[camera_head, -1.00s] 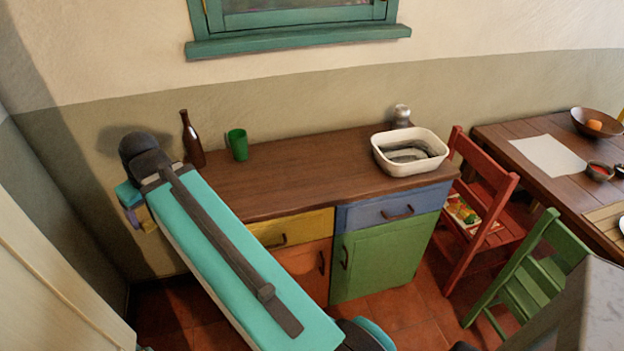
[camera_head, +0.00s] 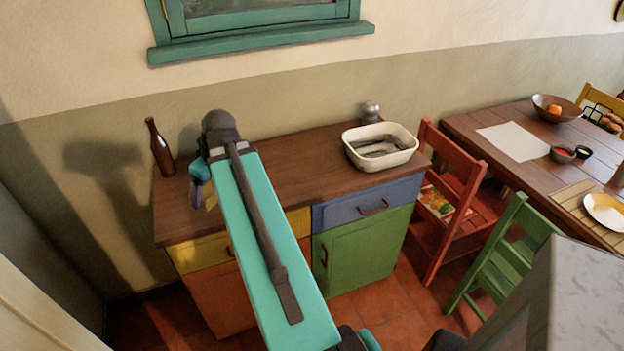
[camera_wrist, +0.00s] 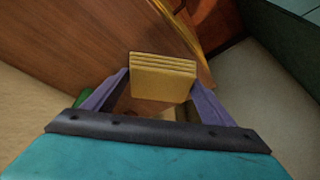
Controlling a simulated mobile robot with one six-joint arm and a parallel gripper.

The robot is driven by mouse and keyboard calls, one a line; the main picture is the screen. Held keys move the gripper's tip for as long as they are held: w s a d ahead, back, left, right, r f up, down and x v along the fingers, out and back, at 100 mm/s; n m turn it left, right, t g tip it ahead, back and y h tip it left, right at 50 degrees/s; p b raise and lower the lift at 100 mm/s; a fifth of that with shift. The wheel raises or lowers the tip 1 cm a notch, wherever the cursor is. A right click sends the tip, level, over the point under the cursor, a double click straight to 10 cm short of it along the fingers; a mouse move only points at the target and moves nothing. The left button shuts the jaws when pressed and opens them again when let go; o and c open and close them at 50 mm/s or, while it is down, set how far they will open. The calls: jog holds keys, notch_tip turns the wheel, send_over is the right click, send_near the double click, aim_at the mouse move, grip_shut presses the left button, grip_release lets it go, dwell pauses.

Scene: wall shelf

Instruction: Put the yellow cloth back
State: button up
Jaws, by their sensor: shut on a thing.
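The yellow cloth (camera_wrist: 163,80) is a folded stack of several layers, held between the purple fingers of my gripper (camera_wrist: 160,92) in the wrist view. In the head view my gripper (camera_head: 201,190) hangs at the end of my arm, over the left part of the wooden counter (camera_head: 280,157). Only a small bit of the cloth (camera_head: 210,201) shows there. In the wrist view the wooden counter (camera_wrist: 80,40) lies beyond the cloth; I cannot tell the gap between them.
A brown bottle (camera_head: 160,150) stands at the counter's back left. A white basin (camera_head: 372,161) and a silver canister (camera_head: 370,111) stand at its right. A green thing (camera_wrist: 82,98) shows beside a finger. A red chair (camera_head: 455,195) stands right of the counter. The counter's middle is clear.

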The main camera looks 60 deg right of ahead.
jog(key=s+d+f, duration=0.1)
jog(key=s+d, duration=1)
jog(key=s, duration=0.3)
jog(key=s+d+f+n, duration=0.1)
jog(key=s+d, duration=1)
jog(key=s, duration=0.4)
jog(key=shift+d+f+b, duration=0.2)
jog(key=shift+f+b, duration=0.1)
jog(key=shift+f, duration=0.05)
jog(key=shift+w, duration=0.1)
jog(key=w+d+p, duration=0.1)
jog(key=w+d, duration=0.2)
jog(key=w, duration=0.1)
jog(key=w+d+f+p, duration=0.1)
jog(key=w+d+p, duration=0.1)
jog(key=w+d, duration=0.1)
jog(key=w+d+p, duration=0.1)
jog(key=w+d, duration=0.2)
jog(key=w, duration=0.3)
jog(key=shift+d+f+p, duration=0.15)
jog(key=shift+f+p, duration=0.05)
jog(key=shift+p, duration=0.15)
jog(key=shift+f, duration=0.2)
jog(key=shift+f+p, duration=0.8)
jog(key=shift+f, duration=0.8)
jog(key=shift+f, duration=0.15)
